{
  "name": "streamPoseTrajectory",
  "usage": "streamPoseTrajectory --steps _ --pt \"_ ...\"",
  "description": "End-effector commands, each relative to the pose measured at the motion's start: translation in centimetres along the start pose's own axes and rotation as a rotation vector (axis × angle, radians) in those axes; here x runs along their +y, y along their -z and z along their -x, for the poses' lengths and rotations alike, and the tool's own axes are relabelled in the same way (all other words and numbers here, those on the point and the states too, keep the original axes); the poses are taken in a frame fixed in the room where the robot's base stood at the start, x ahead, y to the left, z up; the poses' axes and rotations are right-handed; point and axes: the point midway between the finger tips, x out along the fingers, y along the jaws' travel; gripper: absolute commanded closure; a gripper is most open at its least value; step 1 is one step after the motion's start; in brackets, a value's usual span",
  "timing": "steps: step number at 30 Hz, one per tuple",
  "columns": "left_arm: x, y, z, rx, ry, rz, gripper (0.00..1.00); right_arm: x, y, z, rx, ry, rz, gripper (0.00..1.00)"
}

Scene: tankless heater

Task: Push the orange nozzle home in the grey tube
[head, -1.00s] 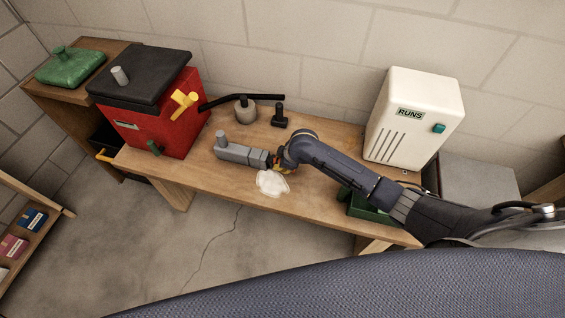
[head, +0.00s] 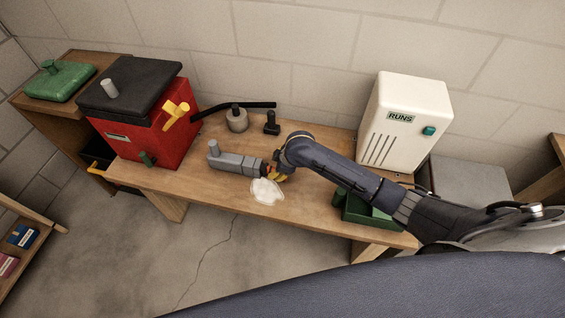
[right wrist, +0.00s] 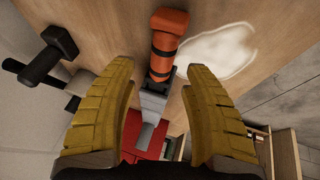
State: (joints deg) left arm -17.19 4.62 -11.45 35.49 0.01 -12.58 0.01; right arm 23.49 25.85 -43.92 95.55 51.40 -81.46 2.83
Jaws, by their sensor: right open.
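The grey tube (head: 236,162) lies on the wooden bench, with an upright stub at its left end. In the right wrist view the tube (right wrist: 152,104) is partly seen below the orange nozzle (right wrist: 169,22). The nozzle has black bands and is in line with the tube's end; how deep it sits is unclear. My right gripper (head: 276,173) is at the tube's right end and mostly hides the nozzle in the head view. Its yellow fingers (right wrist: 158,68) are open, one on each side of the nozzle and tube line, with visible gaps. My left gripper is not in view.
A white patch (head: 266,191) lies on the bench in front of the gripper. A red box with a black lid (head: 146,125) stands left, a white heater (head: 404,120) right. A grey pot (head: 237,121) and black fitting (head: 271,124) stand behind. A green tray (head: 366,212) is front right.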

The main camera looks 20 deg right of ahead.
Motion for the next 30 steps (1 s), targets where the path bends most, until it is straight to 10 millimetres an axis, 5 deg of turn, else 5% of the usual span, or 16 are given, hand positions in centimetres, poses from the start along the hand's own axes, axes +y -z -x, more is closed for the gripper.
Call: streamPoseTrajectory --steps 13,30 --pt "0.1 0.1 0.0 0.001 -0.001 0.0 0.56 0.0 0.0 6.8 0.001 -0.002 0.002 0.5" --pt "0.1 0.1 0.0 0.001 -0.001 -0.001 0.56 0.0 0.0 8.1 0.0 0.0 0.001 0.5"
